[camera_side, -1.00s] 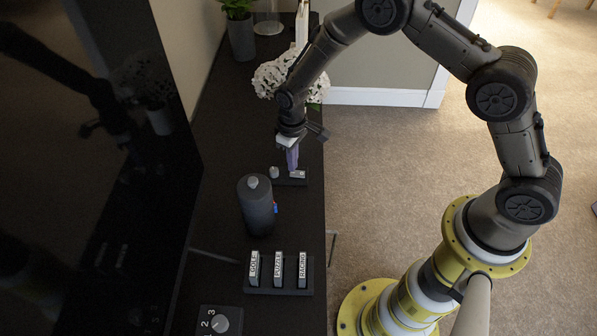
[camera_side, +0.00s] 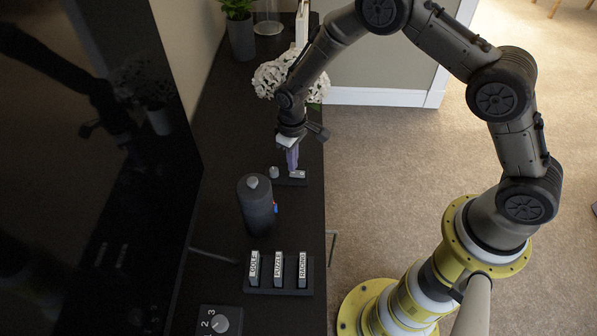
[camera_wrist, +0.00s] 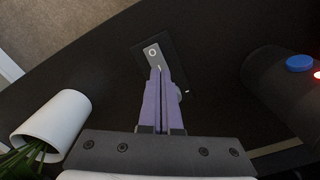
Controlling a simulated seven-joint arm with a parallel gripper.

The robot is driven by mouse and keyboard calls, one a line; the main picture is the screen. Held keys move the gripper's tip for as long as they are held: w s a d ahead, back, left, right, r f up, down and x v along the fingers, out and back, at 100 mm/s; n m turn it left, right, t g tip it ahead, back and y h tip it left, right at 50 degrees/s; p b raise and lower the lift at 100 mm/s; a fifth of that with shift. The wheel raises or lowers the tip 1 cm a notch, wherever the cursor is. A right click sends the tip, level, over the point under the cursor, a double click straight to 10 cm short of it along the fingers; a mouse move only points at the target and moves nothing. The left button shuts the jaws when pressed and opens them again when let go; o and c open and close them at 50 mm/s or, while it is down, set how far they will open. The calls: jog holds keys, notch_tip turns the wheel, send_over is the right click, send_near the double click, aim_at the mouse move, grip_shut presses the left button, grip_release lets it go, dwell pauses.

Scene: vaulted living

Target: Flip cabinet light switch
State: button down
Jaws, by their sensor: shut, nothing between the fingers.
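The light switch is a small grey rocker (camera_side: 298,174) with a white ring mark, on a dark base plate (camera_side: 291,182) on the black cabinet top. In the wrist view the rocker (camera_wrist: 153,56) lies just beyond my fingertips. My gripper (camera_side: 292,169) points down at the plate, with its purple fingers side by side and nothing between them. In the wrist view the gripper (camera_wrist: 159,72) overlaps the near end of the rocker; I cannot tell whether it touches. A small grey knob (camera_side: 274,172) stands beside the rocker and is partly hidden by a finger in the wrist view.
A dark cylinder (camera_side: 256,208) with a blue button stands in front of the switch. Three labelled cartridges (camera_side: 279,270) and a numbered dial (camera_side: 220,323) are nearer. White flowers (camera_side: 272,76) stand behind my gripper. A large black screen (camera_side: 90,150) is at left.

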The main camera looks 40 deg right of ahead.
jog(key=shift+f, duration=1)
dwell(0.6)
jog(key=shift+r, duration=3.55)
jog(key=d+r+m+t, duration=0.1)
jog(key=d+r+t, duration=0.1)
jog(key=r, duration=0.8)
jog(key=d+r+t, duration=0.2)
jog(key=r, duration=0.8)
jog(key=s+d+r+t, duration=0.2)
jog(key=s+d+r, duration=0.2)
jog(key=s+r, duration=0.7)
jog(key=s+f+m, duration=0.1)
jog(key=s+f, duration=0.1)
jog(key=s, duration=0.7)
jog(key=s+d+f+m, duration=0.1)
jog(key=s, duration=0.8)
jog(key=shift+d+f, duration=0.15)
jog(key=shift+f, duration=0.2)
